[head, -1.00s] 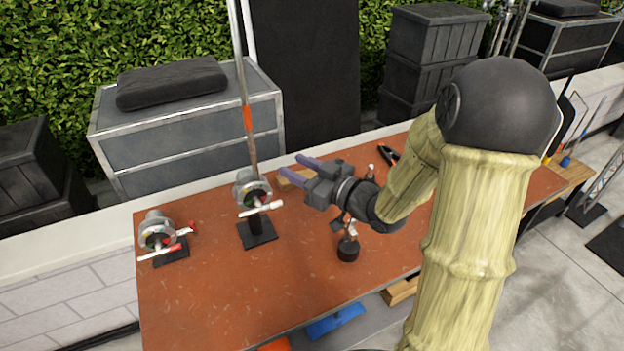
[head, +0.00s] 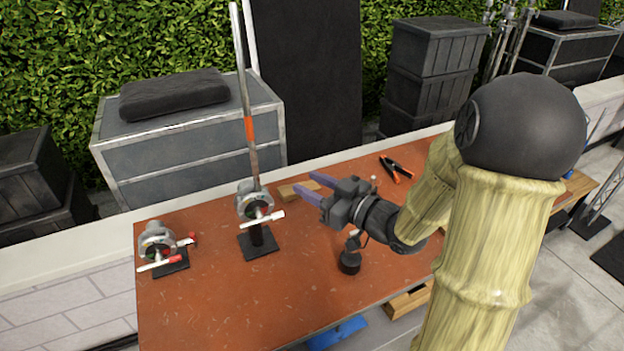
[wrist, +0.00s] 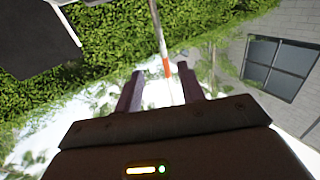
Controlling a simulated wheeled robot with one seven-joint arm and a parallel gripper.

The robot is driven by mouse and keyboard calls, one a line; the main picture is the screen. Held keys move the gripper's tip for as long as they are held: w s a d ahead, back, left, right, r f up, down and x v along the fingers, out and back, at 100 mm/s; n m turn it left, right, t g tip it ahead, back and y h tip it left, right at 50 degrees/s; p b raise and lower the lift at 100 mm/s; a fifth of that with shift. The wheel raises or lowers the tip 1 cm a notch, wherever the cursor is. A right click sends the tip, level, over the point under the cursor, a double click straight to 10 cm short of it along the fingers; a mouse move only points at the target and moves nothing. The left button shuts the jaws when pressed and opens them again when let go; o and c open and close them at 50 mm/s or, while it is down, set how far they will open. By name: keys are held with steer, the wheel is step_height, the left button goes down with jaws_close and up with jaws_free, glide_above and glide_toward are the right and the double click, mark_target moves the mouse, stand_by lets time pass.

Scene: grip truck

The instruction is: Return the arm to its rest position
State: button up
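My gripper (head: 315,187) is above the orange-brown table, right of the clamp that holds the tall rod. Its two purple fingers are apart with nothing between them in the head view. In the wrist view the fingers (wrist: 165,92) are also spread, with the rod (wrist: 160,40) showing beyond them. My arm reaches in from the right, bent at its black joint. The rod (head: 247,100) has an orange band and stands upright in the clamp (head: 252,200) on a black base.
A second clamp (head: 157,243) sits at the table's left. A small black-based stand (head: 349,262) is below my wrist. A wooden block (head: 299,191) and a spring clamp (head: 397,169) lie at the back. The table (head: 225,305) is clear at the front left.

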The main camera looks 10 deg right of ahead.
steer(key=d+f+m+g+h, duration=0.3)
steer(key=d+f+m+h, duration=0.25)
steer(key=f+h, duration=0.4)
steer(key=s+f+m+g+h, duration=0.2)
steer(key=s+g, duration=0.5)
steer(key=s, duration=0.7)
steer(key=shift+s+d+f+m+g+h, duration=0.2)
steer(key=shift+f+m+g+h, duration=0.15)
steer(key=shift+m, duration=0.2)
steer(key=shift+c, duration=0.3)
